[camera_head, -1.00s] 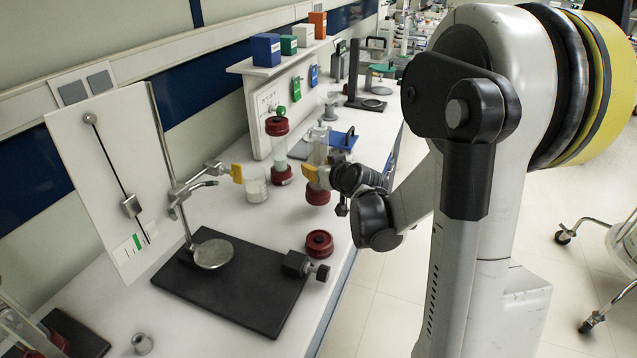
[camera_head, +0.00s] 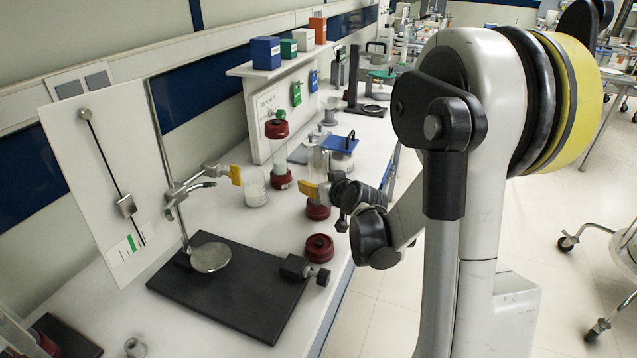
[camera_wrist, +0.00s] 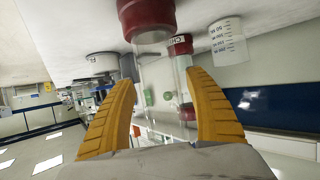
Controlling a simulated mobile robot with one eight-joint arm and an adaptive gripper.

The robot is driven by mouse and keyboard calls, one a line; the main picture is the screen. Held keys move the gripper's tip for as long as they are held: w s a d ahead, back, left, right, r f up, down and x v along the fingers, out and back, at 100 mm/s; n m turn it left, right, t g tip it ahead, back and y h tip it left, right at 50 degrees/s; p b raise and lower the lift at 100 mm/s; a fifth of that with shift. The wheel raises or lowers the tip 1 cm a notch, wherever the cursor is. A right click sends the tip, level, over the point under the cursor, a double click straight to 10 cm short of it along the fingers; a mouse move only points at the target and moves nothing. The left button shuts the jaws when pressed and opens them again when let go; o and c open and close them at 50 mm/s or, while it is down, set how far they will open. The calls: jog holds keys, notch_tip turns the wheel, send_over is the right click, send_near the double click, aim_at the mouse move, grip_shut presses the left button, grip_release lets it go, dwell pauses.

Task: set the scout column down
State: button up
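The column in my gripper, taken as the scout column, has a clear tube (camera_head: 319,159) and a dark red base (camera_head: 318,211). It is upright over the bench (camera_head: 216,240). My gripper (camera_head: 315,190) has its yellow fingers around the lower tube. In the wrist view, the tube (camera_wrist: 157,80) runs between the two fingers (camera_wrist: 160,85) and its red base (camera_wrist: 146,14) is cut by the top edge. Exact finger contact is hard to see there. I cannot tell whether the base touches the bench.
A second red-ended column (camera_head: 279,155) stands behind left, beside a beaker (camera_head: 254,188). A loose red cap (camera_head: 319,247) lies in front. A black stand base (camera_head: 235,290) with a rod and clamp is at front left. A blue tray (camera_head: 342,143) sits behind.

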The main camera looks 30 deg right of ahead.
jog(key=shift+s+r+p, duration=0.25)
jog(key=shift+r+p, duration=0.05)
jog(key=p+v, duration=0.4)
jog(key=v, duration=0.7)
jog(key=s+a+r+n+g+y, duration=0.1)
jog(key=s+a+g, duration=0.15)
jog(key=a, duration=0.35)
jog(key=s+a+r+g+y, duration=0.1)
jog(key=s+a+r, duration=0.15)
jog(key=a, duration=0.35)
jog(key=s+a+g, duration=0.2)
jog(key=s+a, duration=0.3)
jog(key=s, duration=0.7)
jog(key=shift+a+g, duration=0.3)
jog(key=shift+g, duration=0.05)
jog(key=shift+s, duration=0.15)
